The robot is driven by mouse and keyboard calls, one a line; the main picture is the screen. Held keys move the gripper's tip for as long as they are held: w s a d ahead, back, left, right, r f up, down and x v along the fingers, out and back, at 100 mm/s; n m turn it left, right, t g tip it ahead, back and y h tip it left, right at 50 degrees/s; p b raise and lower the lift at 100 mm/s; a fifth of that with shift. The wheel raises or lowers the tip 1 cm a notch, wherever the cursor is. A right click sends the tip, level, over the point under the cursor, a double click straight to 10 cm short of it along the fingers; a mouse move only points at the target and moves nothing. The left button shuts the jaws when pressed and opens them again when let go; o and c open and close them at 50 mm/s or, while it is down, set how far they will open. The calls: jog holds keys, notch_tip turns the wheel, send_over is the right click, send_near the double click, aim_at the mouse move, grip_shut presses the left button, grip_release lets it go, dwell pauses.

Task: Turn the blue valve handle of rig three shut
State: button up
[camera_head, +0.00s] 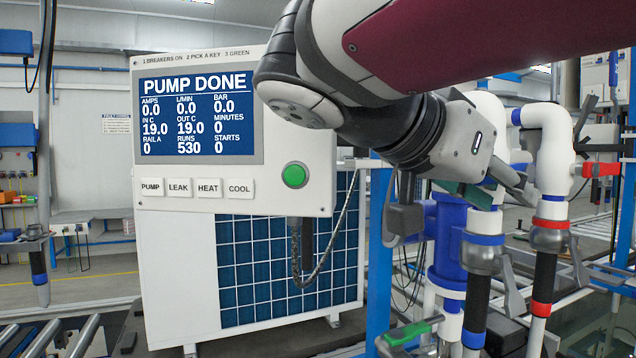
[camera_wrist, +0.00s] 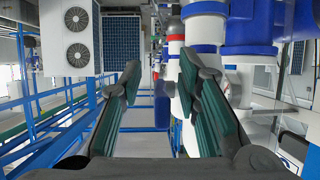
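My gripper (camera_head: 500,186) reaches down in front of the white pipes in the head view. In the wrist view my gripper (camera_wrist: 160,78) is open, its two green-padded fingers apart with nothing between them. Below it in the head view is a grey valve (camera_head: 484,255) with blue bands and a grey lever (camera_head: 510,288) hanging down, apart from the fingers. No clearly blue handle shows, so I cannot tell if this lever is the task's handle. No rig number is readable. My gripper and arm hide part of the pipework.
A valve with red bands (camera_head: 549,236) stands to the right. A red handle (camera_head: 601,169) and a green handle (camera_head: 412,332) stick out from the pipework. A white panel (camera_head: 235,180) reading "PUMP DONE" stands left. A blue cylinder (camera_head: 449,240) stands among the pipes.

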jog(key=v, duration=1.2)
dwell(0.3)
